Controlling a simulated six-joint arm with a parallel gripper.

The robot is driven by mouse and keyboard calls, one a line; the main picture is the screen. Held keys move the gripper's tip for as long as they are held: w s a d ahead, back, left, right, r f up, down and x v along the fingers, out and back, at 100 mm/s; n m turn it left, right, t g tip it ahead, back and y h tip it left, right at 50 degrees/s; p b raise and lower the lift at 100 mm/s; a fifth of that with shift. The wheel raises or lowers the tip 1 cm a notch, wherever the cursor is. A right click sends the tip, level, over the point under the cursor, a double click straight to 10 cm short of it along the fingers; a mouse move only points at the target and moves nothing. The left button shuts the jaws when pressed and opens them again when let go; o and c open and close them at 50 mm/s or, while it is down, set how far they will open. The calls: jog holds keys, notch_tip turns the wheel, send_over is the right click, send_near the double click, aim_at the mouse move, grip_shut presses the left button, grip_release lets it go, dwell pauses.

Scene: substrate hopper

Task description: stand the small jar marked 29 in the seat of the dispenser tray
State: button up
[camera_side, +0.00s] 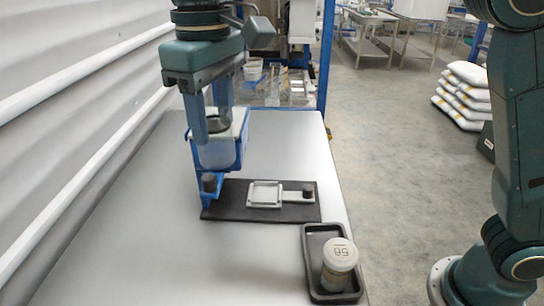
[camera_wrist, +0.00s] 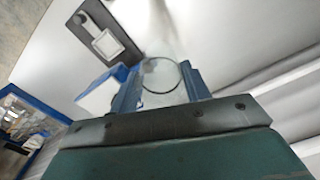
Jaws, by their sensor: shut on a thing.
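My gripper (camera_side: 213,127) is raised in front of the blue-framed hopper, fingers pointing down. In the wrist view, its fingers (camera_wrist: 160,74) are closed on a small round jar (camera_wrist: 161,86), pale and see-through with a dark rim. Only the jar's grey upper part (camera_side: 217,124) stands out in the side view; its number cannot be read. The dispenser tray (camera_side: 284,197) is a pale square frame with a handle, on a black mat. It is empty, and it also shows in the wrist view (camera_wrist: 107,44). The held jar is above and left of it in the side view.
A black bin (camera_side: 315,242) at the front right holds another jar (camera_side: 339,262), apparently marked 56 or 58. The blue-framed hopper (camera_side: 240,150) stands at the mat's back left. A corrugated wall (camera_side: 70,80) runs along the left. The front-left table surface (camera_side: 150,250) is clear.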

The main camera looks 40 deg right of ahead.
aim_at(217, 143)
jog(key=shift+w+d+f, duration=0.1)
jog(key=shift+d+f, duration=0.05)
jog(key=shift+f, duration=2.1)
jog(key=shift+f, duration=0.1)
notch_tip(217, 143, down, 20)
jog(key=shift+r, duration=0.1)
jog(key=o, duration=0.9)
notch_tip(217, 143, up, 12)
